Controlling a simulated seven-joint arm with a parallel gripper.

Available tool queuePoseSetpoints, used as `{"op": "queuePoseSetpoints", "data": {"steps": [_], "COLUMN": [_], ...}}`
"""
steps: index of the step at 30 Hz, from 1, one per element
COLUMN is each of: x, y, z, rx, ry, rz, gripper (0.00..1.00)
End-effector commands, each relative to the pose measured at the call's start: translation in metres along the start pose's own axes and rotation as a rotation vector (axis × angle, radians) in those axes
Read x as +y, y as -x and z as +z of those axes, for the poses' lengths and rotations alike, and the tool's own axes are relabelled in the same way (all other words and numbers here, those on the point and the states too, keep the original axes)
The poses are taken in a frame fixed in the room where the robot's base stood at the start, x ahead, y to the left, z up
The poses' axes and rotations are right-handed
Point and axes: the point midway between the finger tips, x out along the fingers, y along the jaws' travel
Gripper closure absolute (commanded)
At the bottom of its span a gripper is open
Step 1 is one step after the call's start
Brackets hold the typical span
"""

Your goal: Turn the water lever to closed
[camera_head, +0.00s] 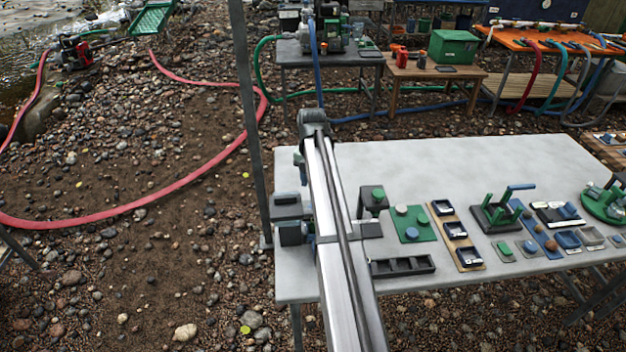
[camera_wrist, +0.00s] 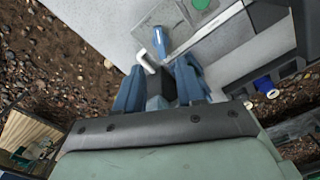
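In the wrist view, my gripper (camera_wrist: 158,68) has two blue fingers standing apart with a gap between them. A blue handle (camera_wrist: 160,42) lies just beyond the fingertips over the light grey table. A pale bent piece (camera_wrist: 145,58) is beside it, close to the fingertips; I cannot tell whether they touch. The handle may be the water lever, but its label and setting do not show. In the head view, my arm crosses the table's left part, and I cannot make out my fingertips there. A dark and blue block (camera_head: 291,232) is left of the arm.
The grey table (camera_head: 450,160) is clear toward the back. Right of my arm are a black tray (camera_head: 402,266), a green plate (camera_head: 412,232), a holder with several cups (camera_head: 456,230) and a green-framed stand (camera_head: 495,212). A grey post (camera_head: 250,130) rises at the left edge.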

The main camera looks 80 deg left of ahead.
Motion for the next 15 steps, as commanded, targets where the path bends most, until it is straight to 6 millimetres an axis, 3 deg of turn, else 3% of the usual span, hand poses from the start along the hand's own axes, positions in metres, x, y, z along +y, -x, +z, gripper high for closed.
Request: {"op": "queuePoseSetpoints", "data": {"steps": [15], "x": [-0.001], "y": [-0.028], "z": [0.000], "rx": [0.000], "ry": [-0.002], "rz": [0.000], "gripper": [0.62]}}
